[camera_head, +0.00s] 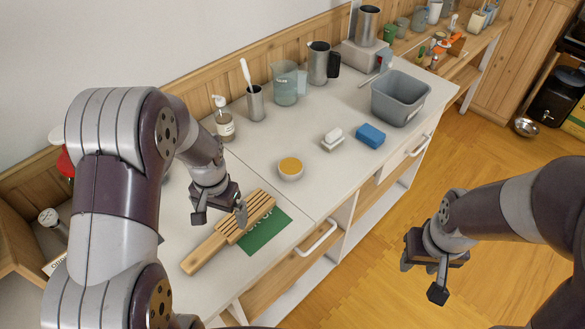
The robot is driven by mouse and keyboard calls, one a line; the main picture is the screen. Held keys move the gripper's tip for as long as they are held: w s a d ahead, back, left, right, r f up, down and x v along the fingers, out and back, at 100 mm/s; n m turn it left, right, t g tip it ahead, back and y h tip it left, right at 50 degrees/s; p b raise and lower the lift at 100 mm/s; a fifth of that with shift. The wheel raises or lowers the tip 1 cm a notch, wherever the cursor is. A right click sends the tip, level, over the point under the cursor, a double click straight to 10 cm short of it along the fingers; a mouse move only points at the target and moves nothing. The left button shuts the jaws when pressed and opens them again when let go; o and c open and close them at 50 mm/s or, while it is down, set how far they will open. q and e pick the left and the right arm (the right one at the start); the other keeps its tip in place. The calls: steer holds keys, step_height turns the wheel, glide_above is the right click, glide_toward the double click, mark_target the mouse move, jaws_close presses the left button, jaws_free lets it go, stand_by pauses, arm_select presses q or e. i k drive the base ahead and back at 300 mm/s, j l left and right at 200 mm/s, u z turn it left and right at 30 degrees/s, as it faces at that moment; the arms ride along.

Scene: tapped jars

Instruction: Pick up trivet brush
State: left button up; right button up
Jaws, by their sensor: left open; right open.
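The trivet brush is a wooden slatted head with a long handle (205,252) and some pale bristles showing along its edge. It lies on the counter, its head partly over a green cloth (268,234). My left gripper (220,216) is open over the far left side of the slatted head, fingers pointing down. My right gripper (421,280) is open and empty, out over the floor to the right of the counter.
A small bowl with orange contents (290,168), a white soap on a dish (332,139), a blue sponge (370,135) and a grey tub (400,98) stand further along the counter. A soap bottle (224,122) and a metal cup (255,103) stand near the wall.

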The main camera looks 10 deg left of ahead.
mark_target(334, 138)
steer(key=i+l, duration=0.45)
steer(key=i+l+u, duration=0.1)
steer(key=i+l, duration=0.35)
steer(key=l, duration=0.15)
steer(key=i+l, duration=0.4)
steer(key=l, duration=0.15)
steer(key=j+u, duration=0.05)
